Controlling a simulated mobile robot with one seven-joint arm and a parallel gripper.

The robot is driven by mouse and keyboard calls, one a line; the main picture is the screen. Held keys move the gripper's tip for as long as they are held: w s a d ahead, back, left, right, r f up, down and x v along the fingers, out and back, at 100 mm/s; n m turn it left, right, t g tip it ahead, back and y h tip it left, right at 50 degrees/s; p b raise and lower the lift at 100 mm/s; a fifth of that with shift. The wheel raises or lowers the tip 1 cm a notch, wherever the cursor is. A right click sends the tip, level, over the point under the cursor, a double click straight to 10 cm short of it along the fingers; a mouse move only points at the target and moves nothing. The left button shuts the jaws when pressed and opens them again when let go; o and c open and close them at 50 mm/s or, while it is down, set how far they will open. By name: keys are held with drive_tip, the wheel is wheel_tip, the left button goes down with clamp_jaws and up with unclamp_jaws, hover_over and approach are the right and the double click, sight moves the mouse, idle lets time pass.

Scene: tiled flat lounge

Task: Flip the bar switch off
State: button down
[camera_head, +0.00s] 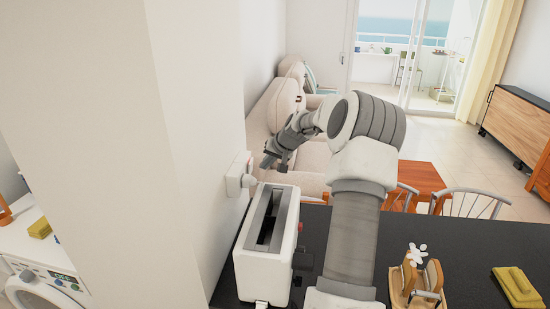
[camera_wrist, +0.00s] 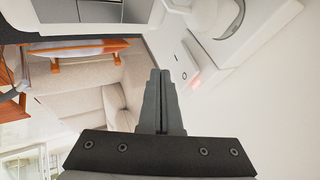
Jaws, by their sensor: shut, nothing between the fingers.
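The bar switch is on a white wall plate (camera_head: 238,172) on the side of the wall, behind the toaster. In the wrist view the plate (camera_wrist: 234,50) runs diagonally at the upper right, with a white plug in it. A pale switch rocker (camera_wrist: 189,60) sits near its lower end, with a faint reddish glow beside it. My gripper (camera_head: 268,163) is shut and empty, just right of the plate in the head view. In the wrist view its fingertips (camera_wrist: 160,74) are left of the rocker; I cannot tell whether they touch the plate. The rocker's tilt is unclear.
A white toaster (camera_head: 282,238) stands on the dark counter (camera_head: 455,252) below my gripper. A wooden holder (camera_head: 401,295) and a yellow cloth (camera_head: 517,287) lie to the right. A beige sofa (camera_head: 276,108) and orange table (camera_head: 420,180) stand beyond. The wall is close on the left.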

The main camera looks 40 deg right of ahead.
sight(252, 164)
drive_tip(key=shift+w+a+r, duration=0.2)
drive_tip(key=shift+w+a, duration=0.6)
drive_tip(key=shift+w, duration=0.05)
drive_tip(key=shift+w+a+r, duration=0.1)
drive_tip(key=shift+w+a, duration=0.1)
drive_tip(key=shift+a, duration=0.05)
drive_tip(key=shift+r, duration=0.15)
drive_tip(key=shift+r+p, duration=0.3)
drive_tip(key=shift+r, duration=0.35)
drive_tip(key=shift+s+d, duration=0.1)
